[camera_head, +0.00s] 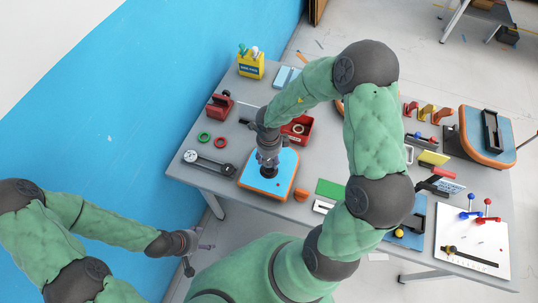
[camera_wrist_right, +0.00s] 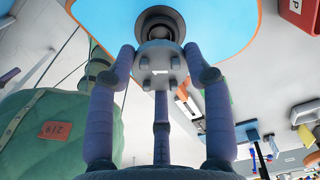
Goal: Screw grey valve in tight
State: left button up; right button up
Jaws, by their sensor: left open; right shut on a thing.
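The small board (camera_head: 253,183) is blue with an orange rim and lies on the grey table. My right gripper (camera_head: 268,165) points down over it and covers its middle. In the right wrist view the right gripper (camera_wrist_right: 160,80) has its fingers closed around the grey valve (camera_wrist_right: 158,60). The valve sits at the dark round opening (camera_wrist_right: 160,22) in the blue board; how deep it is seated I cannot tell. My left gripper (camera_head: 188,252) is open and empty, low at the left, off the table.
A gauge tool (camera_head: 205,162), green and red rings (camera_head: 204,138), a red block (camera_head: 219,106) and a red bin (camera_head: 303,129) lie near the board. A larger board (camera_head: 487,140) and a white sheet (camera_head: 478,240) occupy the right side.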

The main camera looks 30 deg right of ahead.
aim_at(269, 160)
jog(key=shift+f+b, duration=0.55)
jog(key=shift+f, duration=0.95)
jog(key=shift+p, duration=0.8)
jog(key=shift+p, duration=0.35)
jog(key=shift+p, duration=0.55)
dwell(0.5)
jog(key=shift+f+b, duration=0.5)
jog(key=shift+f, duration=0.6)
dwell(0.4)
jog(key=o, duration=1.2)
jog(key=shift+r, duration=0.1)
notch_tip(269, 160, up, 12)
jog(key=shift+f, duration=0.1)
